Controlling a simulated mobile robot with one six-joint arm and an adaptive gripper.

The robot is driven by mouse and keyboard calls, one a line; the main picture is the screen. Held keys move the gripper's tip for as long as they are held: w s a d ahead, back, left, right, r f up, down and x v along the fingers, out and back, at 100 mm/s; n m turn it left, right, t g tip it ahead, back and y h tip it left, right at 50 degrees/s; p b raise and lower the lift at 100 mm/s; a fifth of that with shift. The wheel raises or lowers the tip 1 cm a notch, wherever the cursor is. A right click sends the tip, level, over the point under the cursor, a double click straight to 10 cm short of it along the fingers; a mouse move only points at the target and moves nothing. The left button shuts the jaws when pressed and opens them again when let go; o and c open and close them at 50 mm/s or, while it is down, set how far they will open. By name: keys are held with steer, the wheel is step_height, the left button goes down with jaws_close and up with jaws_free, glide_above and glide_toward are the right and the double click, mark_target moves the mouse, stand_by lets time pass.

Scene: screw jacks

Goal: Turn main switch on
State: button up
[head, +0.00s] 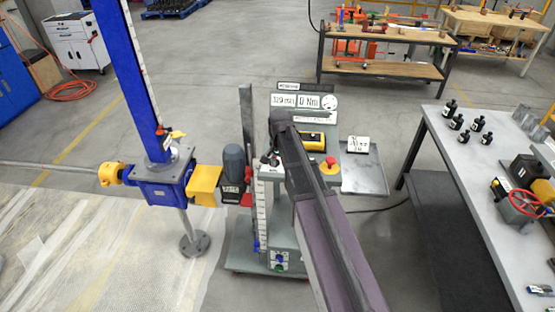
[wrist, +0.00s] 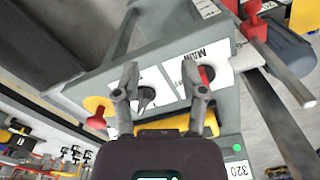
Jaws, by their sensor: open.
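In the wrist view a grey panel carries a white label with "MAIN" printed on it (wrist: 192,56). A switch with a red part (wrist: 208,74) sits on this label, partly behind my right finger. A black knob (wrist: 146,96) sits on a second white label, between my fingers in the picture. My gripper (wrist: 160,68) is open and empty over the panel. Whether a finger touches the switch cannot be told. In the head view my arm covers much of the panel on the grey cart (head: 284,225), and the switch cannot be made out.
A red emergency-stop knob on yellow (head: 328,164) is beside the panel; it shows in the wrist view too (wrist: 97,117). A blue screw jack (head: 160,192) and a grey motor (head: 234,160) stand left. A grey workbench (head: 470,170) stands right.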

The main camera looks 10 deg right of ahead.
steer(key=s+f+n+b, duration=0.7)
steer(key=s+f+b, duration=0.7)
steer(key=s, duration=0.4)
steer(key=shift+s+f+n, duration=0.25)
steer(key=shift+f+n, duration=0.15)
steer(key=shift+f, duration=0.2)
steer(key=shift+a, duration=0.1)
steer(key=shift+s, duration=0.25)
